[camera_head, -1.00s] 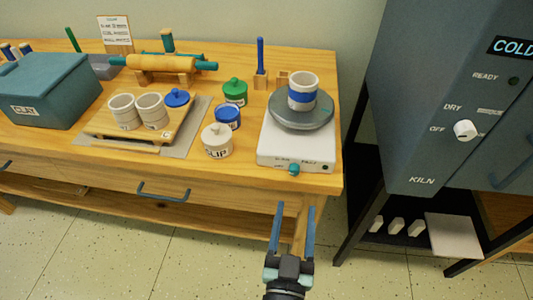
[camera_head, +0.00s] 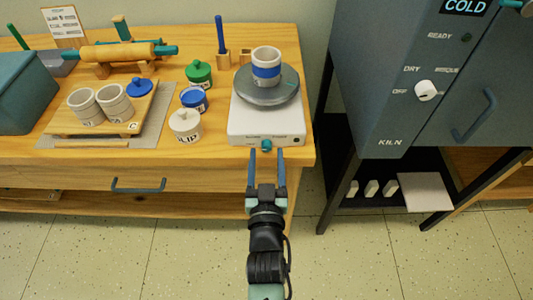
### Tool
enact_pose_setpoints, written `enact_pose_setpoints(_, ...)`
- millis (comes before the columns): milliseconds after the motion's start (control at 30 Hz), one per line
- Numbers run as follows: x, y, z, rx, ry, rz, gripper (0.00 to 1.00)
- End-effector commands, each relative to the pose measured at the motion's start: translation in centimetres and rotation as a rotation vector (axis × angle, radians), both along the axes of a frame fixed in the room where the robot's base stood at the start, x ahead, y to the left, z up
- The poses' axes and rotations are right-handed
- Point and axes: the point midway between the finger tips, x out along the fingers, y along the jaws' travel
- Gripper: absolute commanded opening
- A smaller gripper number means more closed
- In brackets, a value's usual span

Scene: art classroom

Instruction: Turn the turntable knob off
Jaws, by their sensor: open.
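The turntable (camera_head: 250,124) is a white box with a round grey wheel (camera_head: 265,93) on top, at the right end of the wooden table. Its small teal knob (camera_head: 266,144) is on the front face, and the markings beside it are too small to read. A white cup with a blue band (camera_head: 266,67) stands upright on the wheel. My gripper (camera_head: 266,152) is open, its two blue fingers pointing at the turntable's front. In the picture the fingertips lie just below the knob, one to each side. I cannot tell whether they touch it.
A grey kiln (camera_head: 390,70) with a white dial stands to the right on a black stand. Glaze jars, including a white one (camera_head: 186,124), sit left of the turntable. A blue drawer handle (camera_head: 138,185) is on the table's front. The floor in front is clear.

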Motion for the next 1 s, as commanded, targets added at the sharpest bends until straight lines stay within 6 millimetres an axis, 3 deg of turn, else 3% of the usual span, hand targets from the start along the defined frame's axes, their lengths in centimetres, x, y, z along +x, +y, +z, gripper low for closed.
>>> enact_pose_setpoints(133,1.06,0.0,0.05,0.0,-0.001,0.0,0.59)
enact_pose_setpoints(467,1.27,-0.01,0.01,0.0,0.0,0.0,0.59)
enact_pose_setpoints(800,1.25,-0.01,0.03,0.0,0.0,0.0,0.0)
enact_pose_setpoints(1000,1.25,-0.01,0.02,-0.005,0.0,0.0,0.0)
